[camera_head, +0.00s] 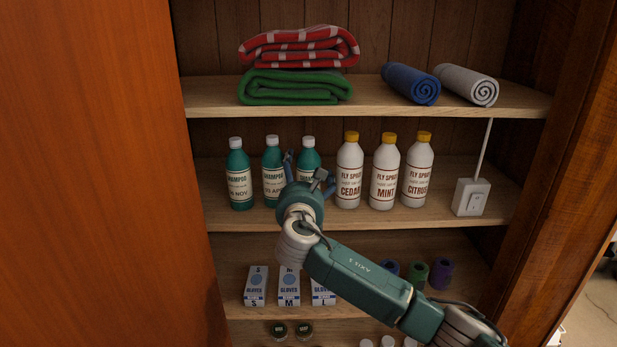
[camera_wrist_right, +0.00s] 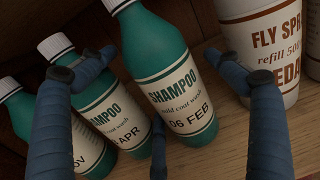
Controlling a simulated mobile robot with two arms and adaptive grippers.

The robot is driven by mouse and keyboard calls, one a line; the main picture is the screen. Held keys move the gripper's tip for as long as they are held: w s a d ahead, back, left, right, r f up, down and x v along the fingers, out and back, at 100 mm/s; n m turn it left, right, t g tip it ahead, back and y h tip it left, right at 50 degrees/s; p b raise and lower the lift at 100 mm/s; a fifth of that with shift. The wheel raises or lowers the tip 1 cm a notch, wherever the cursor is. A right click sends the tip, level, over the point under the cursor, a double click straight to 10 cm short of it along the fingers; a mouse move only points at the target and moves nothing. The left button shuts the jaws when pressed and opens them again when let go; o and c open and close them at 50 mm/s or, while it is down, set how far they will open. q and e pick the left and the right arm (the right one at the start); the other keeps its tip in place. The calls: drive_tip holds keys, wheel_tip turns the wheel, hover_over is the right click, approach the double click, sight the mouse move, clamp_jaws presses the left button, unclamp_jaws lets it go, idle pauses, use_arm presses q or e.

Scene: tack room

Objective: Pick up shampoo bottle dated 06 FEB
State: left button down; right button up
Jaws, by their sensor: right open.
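The shampoo bottle dated 06 FEB (camera_wrist_right: 160,55) is teal with a white label, in the middle of the right wrist view. In the head view it is the rightmost teal bottle (camera_head: 309,157) on the middle shelf, its lower part hidden by my right gripper. My right gripper (camera_head: 307,170) is open in front of it. In the wrist view its blue fingers (camera_wrist_right: 155,62) are spread to either side of this bottle, with a shorter finger below; contact cannot be told. The APR shampoo bottle (camera_head: 272,165) and the NOV one (camera_head: 238,175) stand to its left.
Fly spray bottles labelled CEDAR (camera_head: 349,170), MINT (camera_head: 384,172) and CITRUS (camera_head: 417,170) stand to the right, CEDAR close by. A white switch box (camera_head: 470,197) is farther right. Folded blankets (camera_head: 297,88) lie above; glove boxes (camera_head: 256,286) stand below. A wooden panel (camera_head: 90,170) bounds the left.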

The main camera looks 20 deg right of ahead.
drive_tip(key=shift+s, duration=0.1)
drive_tip(key=c, duration=1.5)
drive_tip(key=shift+r, duration=0.1)
drive_tip(key=shift+c, duration=1.4)
